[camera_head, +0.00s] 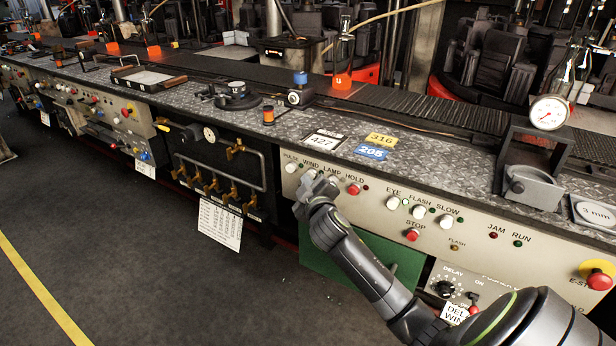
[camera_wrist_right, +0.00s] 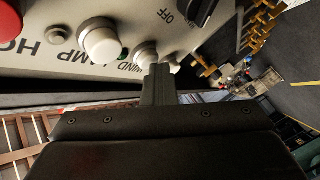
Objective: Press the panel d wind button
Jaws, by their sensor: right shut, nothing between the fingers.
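The wind button (camera_wrist_right: 145,52) is a pale round knob on a cream panel, under the WIND label in the head view. My right gripper (camera_head: 313,188) is shut and empty, with its tips at this button. In the right wrist view the shut fingers (camera_wrist_right: 160,78) overlap the button's edge. I cannot tell whether they touch it or whether it is pushed in. The gripper hides most of the button in the head view. My left gripper is not in view.
The white pulse button (camera_head: 291,168) is just left of the gripper. The white lamp button (camera_wrist_right: 100,40) and red hold button (camera_head: 354,189) are to its right. A metal worktop (camera_head: 440,165) lies above the panel. Brass-coloured valves (camera_head: 215,185) stand at left.

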